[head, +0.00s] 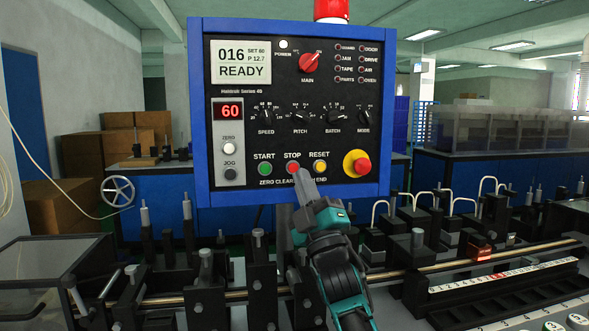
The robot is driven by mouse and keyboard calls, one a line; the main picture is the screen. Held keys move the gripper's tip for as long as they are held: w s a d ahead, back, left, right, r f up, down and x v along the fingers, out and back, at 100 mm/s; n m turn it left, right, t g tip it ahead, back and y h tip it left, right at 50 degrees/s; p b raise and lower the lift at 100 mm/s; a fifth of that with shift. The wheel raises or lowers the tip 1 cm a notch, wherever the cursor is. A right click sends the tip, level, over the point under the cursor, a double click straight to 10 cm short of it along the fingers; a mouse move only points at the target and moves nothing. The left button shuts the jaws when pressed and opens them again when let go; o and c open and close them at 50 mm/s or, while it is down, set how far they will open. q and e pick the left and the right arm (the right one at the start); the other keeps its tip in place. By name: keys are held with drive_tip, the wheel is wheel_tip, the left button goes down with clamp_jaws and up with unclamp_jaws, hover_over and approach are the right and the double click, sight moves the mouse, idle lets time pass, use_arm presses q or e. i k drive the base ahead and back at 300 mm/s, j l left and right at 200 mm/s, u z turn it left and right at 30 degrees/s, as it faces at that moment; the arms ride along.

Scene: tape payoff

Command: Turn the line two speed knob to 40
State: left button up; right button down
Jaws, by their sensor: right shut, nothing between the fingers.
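A control panel (345,95) with a blue frame and black face stands upright in front of me. Its black SPEED knob (266,116) is at the left of a row of small knobs, with its pointer roughly upward. Red digits on a small display (229,111) above the ZERO button read 60. No line number is legible on the panel. My right gripper (302,179) is shut and empty. Its tips show just below the red STOP button (293,168), lower right of the SPEED knob; whether they touch the panel I cannot tell. My left gripper is not in view.
Near the SPEED knob are the PITCH knob (300,117), the green START button (265,168), the white ZERO button (229,149) and a red emergency stop (361,166). A rail with black fixtures (262,280) runs below the panel. Air in front of the panel's upper part is clear.

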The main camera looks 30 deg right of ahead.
sight(266, 117)
drive_tip(key=k, duration=1)
